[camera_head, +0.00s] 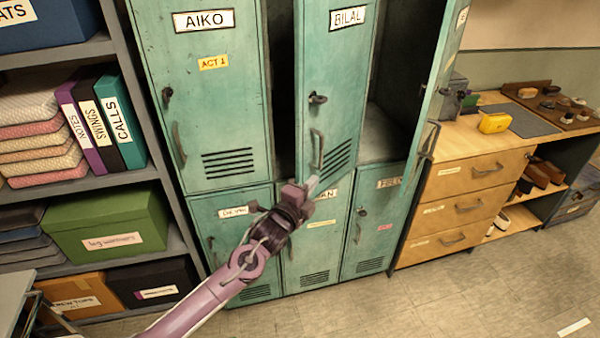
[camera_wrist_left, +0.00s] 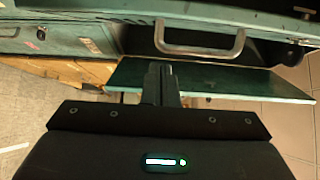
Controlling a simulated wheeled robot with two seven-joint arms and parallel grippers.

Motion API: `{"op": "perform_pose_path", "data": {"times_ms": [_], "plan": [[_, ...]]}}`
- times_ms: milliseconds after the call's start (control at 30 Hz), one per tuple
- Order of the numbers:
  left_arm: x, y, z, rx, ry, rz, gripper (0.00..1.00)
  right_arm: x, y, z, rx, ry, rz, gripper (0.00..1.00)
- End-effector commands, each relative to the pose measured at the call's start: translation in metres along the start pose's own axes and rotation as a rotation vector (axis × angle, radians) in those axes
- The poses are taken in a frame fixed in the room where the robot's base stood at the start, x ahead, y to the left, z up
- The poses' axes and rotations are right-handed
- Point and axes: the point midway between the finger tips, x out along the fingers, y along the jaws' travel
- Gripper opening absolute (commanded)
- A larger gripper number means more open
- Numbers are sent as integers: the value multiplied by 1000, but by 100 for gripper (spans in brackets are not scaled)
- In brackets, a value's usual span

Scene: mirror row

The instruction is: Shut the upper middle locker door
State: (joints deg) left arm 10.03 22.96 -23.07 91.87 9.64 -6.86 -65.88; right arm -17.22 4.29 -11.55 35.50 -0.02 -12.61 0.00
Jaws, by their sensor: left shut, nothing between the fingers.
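The upper middle locker door (camera_head: 337,75), green and labelled BILAL, stands ajar. A dark gap shows along its left edge, beside the AIKO door. It has a lock knob and a bar handle (camera_head: 317,150) near that left edge. My left gripper (camera_head: 312,185) is shut and empty, at the bottom of this door and below the handle; I cannot tell whether it touches the door. In the left wrist view, the shut fingers (camera_wrist_left: 162,82) point toward a metal bar handle (camera_wrist_left: 200,50) and a green door edge. My right gripper is not in view.
The AIKO door (camera_head: 205,110) at left is shut. The upper right locker is open, its door (camera_head: 441,70) swung out toward the wooden drawers (camera_head: 475,180). Lower locker doors (camera_head: 318,245) are shut. A shelf with binders (camera_head: 105,120) stands left.

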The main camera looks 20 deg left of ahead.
Motion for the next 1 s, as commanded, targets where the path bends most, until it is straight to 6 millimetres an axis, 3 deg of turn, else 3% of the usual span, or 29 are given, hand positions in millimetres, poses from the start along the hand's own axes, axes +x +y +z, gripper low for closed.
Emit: {"op": "perform_pose_path", "data": {"times_ms": [100, 300, 700, 833, 1000], "plan": [[8, -4, 17, 3, -3, 1, 0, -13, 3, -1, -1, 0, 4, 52], [12, -1, 35, 1, 0, 2, 0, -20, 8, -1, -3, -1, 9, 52], [13, 0, 39, 0, 1, 0, 0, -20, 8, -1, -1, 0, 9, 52], [16, 3, 49, 6, 24, -4, 0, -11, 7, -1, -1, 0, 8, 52], [25, 9, 83, 13, 125, -6, 0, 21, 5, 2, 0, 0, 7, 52]]}}
